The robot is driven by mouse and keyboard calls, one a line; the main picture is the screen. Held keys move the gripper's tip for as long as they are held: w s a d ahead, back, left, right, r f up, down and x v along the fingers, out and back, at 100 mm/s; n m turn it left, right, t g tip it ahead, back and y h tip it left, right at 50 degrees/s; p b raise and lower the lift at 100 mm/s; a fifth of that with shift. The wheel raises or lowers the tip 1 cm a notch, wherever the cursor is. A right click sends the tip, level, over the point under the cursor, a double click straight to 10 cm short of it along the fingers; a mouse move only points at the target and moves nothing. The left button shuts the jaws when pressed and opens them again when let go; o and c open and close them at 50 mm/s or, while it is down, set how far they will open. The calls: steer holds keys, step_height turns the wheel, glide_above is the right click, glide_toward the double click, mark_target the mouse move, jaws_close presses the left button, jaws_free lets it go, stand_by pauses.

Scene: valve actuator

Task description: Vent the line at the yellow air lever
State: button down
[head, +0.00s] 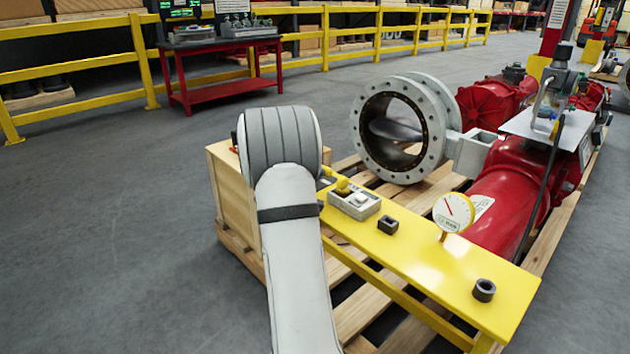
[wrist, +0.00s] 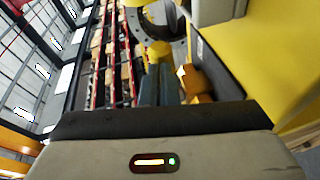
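A yellow lever with a rounded end (head: 343,186) shows on a grey block (head: 356,203) at the left end of the yellow bench (head: 430,262) in the head view. My arm covers the area just left of it and hides most of my gripper there. In the wrist view my gripper's two dark fingers (wrist: 159,68) lie close side by side, pointing away from the camera. A small yellow piece (wrist: 158,49) shows right at their tips. I cannot tell whether it is between the fingers or beyond them.
Behind are a large flanged valve (head: 438,110) and a red actuator (head: 513,190) on a pallet. A wooden crate (head: 230,192) stands behind my arm. Floor at left is clear.

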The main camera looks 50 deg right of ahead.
steer(key=shift+s+d, duration=0.25)
steer(key=shift+a+b, duration=0.4)
steer(key=shift+a, duration=0.2)
steer(key=a, duration=0.1)
steer(key=a+b, duration=0.1)
steer(key=a, duration=0.1)
steer(key=shift+w+a+r, duration=0.3)
steer(key=shift+w+r, duration=0.05)
steer(key=s+a+r+p, duration=0.1)
steer(key=s+a+p, duration=0.1)
steer(key=s+a, duration=0.4)
steer(key=shift+s+a+r, duration=0.35)
steer(key=shift+a+r, duration=0.05)
steer(key=shift+a, duration=0.05)
